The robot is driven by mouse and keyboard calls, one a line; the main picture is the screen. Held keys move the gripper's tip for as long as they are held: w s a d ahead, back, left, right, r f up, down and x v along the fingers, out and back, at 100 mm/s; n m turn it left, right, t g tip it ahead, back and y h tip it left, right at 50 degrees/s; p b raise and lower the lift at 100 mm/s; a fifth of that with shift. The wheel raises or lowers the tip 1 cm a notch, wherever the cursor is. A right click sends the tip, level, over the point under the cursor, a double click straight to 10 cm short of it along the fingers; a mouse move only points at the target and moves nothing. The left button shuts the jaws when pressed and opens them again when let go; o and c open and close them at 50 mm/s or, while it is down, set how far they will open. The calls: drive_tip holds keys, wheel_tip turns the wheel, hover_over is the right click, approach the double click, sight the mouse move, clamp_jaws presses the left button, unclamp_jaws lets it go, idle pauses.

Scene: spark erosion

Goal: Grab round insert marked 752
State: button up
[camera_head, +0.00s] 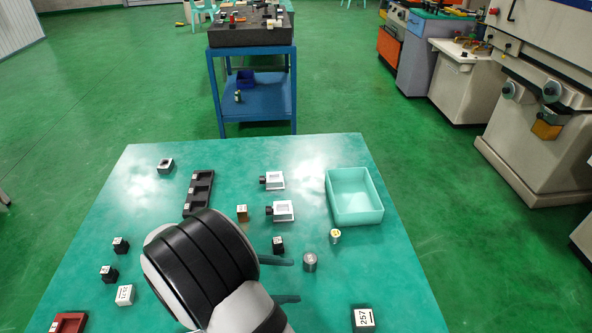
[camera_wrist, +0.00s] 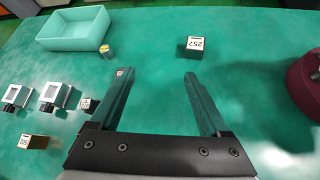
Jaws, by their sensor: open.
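Two round inserts stand on the green table; I cannot read a number on either, so I cannot tell which is 752. One is a grey cylinder (camera_head: 310,262), just beyond the fingertips; in the wrist view it seems mostly hidden behind the left finger. The other is a small brass-coloured cylinder with a pale top (camera_head: 335,237), near the tray's front edge, also in the wrist view (camera_wrist: 105,52). My gripper (camera_head: 293,280) is open and empty; its fingers reach right over the table. In the wrist view, bare table shows between the fingertips (camera_wrist: 160,76).
A mint tray (camera_head: 355,217) stands at the right. A block marked 257 (camera_head: 363,318) lies near the front right. Two small vices (camera_head: 282,211), a black block (camera_head: 278,244) and a brass block (camera_head: 241,210) lie left of the inserts. A maroon round object (camera_wrist: 306,85) shows at the wrist view's right.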

sight(305, 264)
drive_tip(key=w+a+f+n+t, duration=0.1)
drive_tip(key=a+f+n, duration=0.1)
drive_tip(key=w+a+f+n+t, duration=0.1)
drive_tip(key=a+f+n+t, duration=0.1)
drive_tip(key=w+a+f+n+t, duration=0.1)
drive_tip(key=a+f+n, duration=0.1)
drive_tip(key=shift+a+f+n+h, duration=0.15)
drive_tip(key=shift+a+n+h, duration=0.05)
drive_tip(key=shift+n+h, duration=0.2)
drive_tip(key=x, duration=1.5)
drive_tip(key=shift+w, duration=0.25)
clamp_jaws()
